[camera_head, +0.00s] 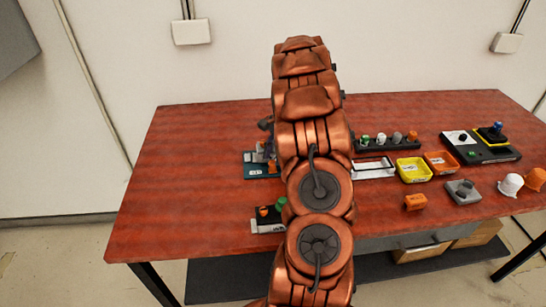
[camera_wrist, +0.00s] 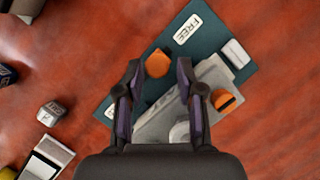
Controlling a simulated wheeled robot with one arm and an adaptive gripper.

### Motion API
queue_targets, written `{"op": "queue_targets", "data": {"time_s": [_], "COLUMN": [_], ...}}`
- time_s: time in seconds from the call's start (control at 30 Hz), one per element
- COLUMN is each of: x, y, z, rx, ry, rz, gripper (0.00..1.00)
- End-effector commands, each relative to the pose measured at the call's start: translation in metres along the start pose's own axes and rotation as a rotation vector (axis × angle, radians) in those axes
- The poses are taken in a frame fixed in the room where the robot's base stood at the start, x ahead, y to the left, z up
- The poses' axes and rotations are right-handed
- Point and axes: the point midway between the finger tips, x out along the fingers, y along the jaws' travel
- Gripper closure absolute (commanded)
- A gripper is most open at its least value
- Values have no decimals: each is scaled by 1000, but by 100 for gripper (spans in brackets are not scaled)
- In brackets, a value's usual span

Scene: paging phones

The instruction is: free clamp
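A teal board (camera_wrist: 205,32) with a white FREE label (camera_wrist: 187,29) lies on the red table; it also shows in the head view (camera_head: 257,176), partly hidden by my arm. A grey block-like fixture (camera_wrist: 207,76) sits on the board, seemingly the clamp. One orange knob (camera_wrist: 157,63) stands near its upper left end and another orange part with a dark slot (camera_wrist: 228,100) at its right. My gripper (camera_wrist: 158,72) is open above the board. In the picture, the first orange knob appears between its fingertips; contact cannot be told. The fingers hide part of the fixture.
A small grey cube (camera_wrist: 51,113) lies left of the board. A tray with orange and green pieces (camera_head: 268,226) is nearer the front edge. To the right stand a peg rack (camera_head: 388,149), yellow bin (camera_head: 413,170), orange bin (camera_head: 441,162) and black panel (camera_head: 498,154). The table's left side is clear.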

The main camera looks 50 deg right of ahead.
Motion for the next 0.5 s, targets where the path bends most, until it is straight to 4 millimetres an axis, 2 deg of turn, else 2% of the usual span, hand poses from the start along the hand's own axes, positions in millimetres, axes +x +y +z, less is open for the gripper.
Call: {"op": "queue_targets", "data": {"time_s": [0.5], "x": [-76], "y": [-1], "z": [1], "rx": [-2], "ry": [-1], "rz": [-2], "gripper": [62]}}
